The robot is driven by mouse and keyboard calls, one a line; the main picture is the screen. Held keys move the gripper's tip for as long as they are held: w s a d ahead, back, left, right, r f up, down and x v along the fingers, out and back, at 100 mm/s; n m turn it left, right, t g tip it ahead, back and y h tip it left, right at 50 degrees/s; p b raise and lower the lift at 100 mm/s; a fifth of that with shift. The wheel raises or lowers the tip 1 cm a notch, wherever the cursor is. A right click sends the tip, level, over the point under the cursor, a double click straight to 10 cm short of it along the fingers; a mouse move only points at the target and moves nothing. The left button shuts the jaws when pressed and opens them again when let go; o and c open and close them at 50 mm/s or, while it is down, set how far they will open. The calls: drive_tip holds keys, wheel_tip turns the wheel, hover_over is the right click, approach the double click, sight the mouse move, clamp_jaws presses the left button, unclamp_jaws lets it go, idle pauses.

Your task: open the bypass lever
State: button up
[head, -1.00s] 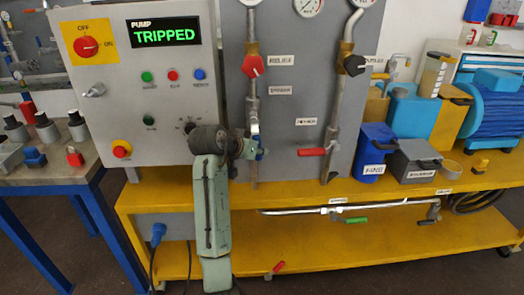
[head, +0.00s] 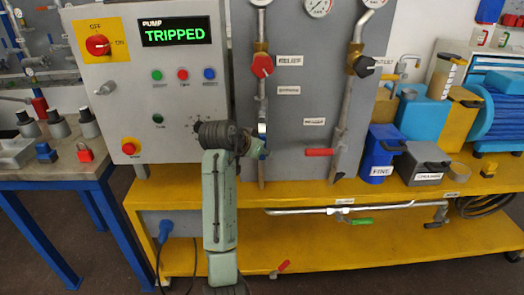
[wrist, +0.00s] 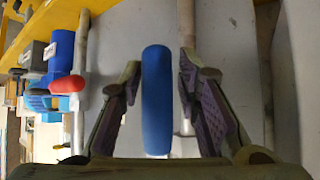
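In the wrist view a blue lever handle (wrist: 157,100) stands upright in the picture between the two fingers of my gripper (wrist: 158,88). The fingers are open on either side of it, with a narrow gap at each side. In the head view my gripper (head: 256,148) is at the lower part of the left pipe (head: 262,105). It and the wrist hide most of the lever there; only a bit of blue shows. A label (head: 289,90) beside this pipe is too blurred to read surely.
A red lever (head: 319,152) sits on the right pipe (head: 343,125). A control box (head: 125,120) showing "TRIPPED" stands left of my arm. Blue (head: 378,155) and grey (head: 423,160) bins stand on the yellow bench (head: 330,192). A green-handled lever (head: 361,221) is below.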

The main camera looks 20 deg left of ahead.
drive_tip(key=shift+o, duration=0.8)
drive_tip(key=shift+r, duration=0.1)
drive_tip(key=shift+s+r, duration=0.2)
drive_tip(key=v, duration=1.1)
drive_tip(key=shift+s, duration=0.2)
drive_tip(key=shift+a, duration=0.15)
